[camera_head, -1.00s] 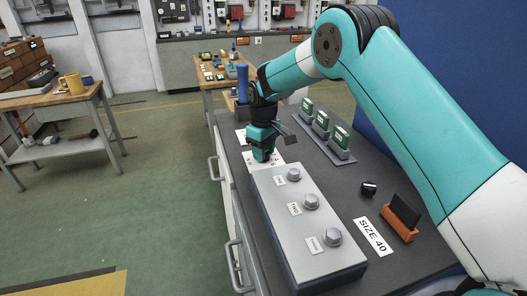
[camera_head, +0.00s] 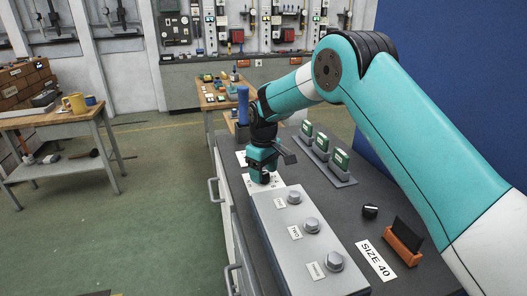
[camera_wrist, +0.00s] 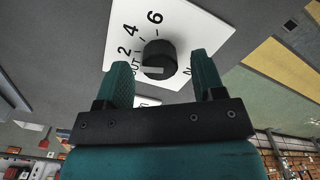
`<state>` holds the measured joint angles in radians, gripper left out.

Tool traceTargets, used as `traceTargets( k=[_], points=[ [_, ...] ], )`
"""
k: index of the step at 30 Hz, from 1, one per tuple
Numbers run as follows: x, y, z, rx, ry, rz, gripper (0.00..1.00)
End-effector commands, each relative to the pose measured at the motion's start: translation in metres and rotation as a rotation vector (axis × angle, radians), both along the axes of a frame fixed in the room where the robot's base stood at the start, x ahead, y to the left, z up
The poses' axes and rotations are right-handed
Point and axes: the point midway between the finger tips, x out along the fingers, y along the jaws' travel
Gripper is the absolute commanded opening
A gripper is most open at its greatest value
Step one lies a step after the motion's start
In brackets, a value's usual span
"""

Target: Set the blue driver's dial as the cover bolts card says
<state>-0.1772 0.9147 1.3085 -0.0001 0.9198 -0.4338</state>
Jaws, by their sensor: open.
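In the wrist view, a black round dial knob (camera_wrist: 160,52) sits on a white dial plate (camera_wrist: 205,30) marked 2, 4 and 6, with OUT and a partly hidden N-word. A pale bar on the knob lies on its OUT side; its exact setting is hard to tell. My gripper (camera_wrist: 160,68) is open, its fingers on either side of the knob; contact is not clear. In the head view my gripper (camera_head: 262,177) is low over the bench, hiding the dial. A blue upright cylinder (camera_head: 243,105), perhaps the blue driver, stands behind it. I cannot identify a cover bolts card.
A grey box (camera_head: 282,252) with three bolt heads and labels lies nearer on the bench. Right of it are a SIZE 40 card (camera_head: 375,260), a small black knob (camera_head: 370,211), an orange holder (camera_head: 403,246) and a rack (camera_head: 325,165) with three green-and-white items.

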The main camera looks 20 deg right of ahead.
Motion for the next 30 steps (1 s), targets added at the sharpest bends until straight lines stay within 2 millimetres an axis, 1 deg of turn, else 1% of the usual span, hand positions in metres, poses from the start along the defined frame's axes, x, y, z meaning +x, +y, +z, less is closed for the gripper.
traceTargets(
  k=[5,12,15,18,21,24,30],
  points=[
    [0.001,0.000,0.032,0.002,-0.008,0.000,0.63],
    [0.001,0.000,0.095,0.001,-0.009,0.000,0.63],
    [0.001,0.000,0.119,0.002,-0.007,0.000,0.63],
    [0.001,0.000,0.139,0.001,-0.005,0.000,0.63],
    [0.001,0.001,0.154,0.001,-0.004,0.000,0.63],
    [0.000,0.000,0.163,0.001,-0.003,0.000,0.63],
    [0.000,0.000,0.168,0.000,-0.002,0.000,0.63]
  ],
)
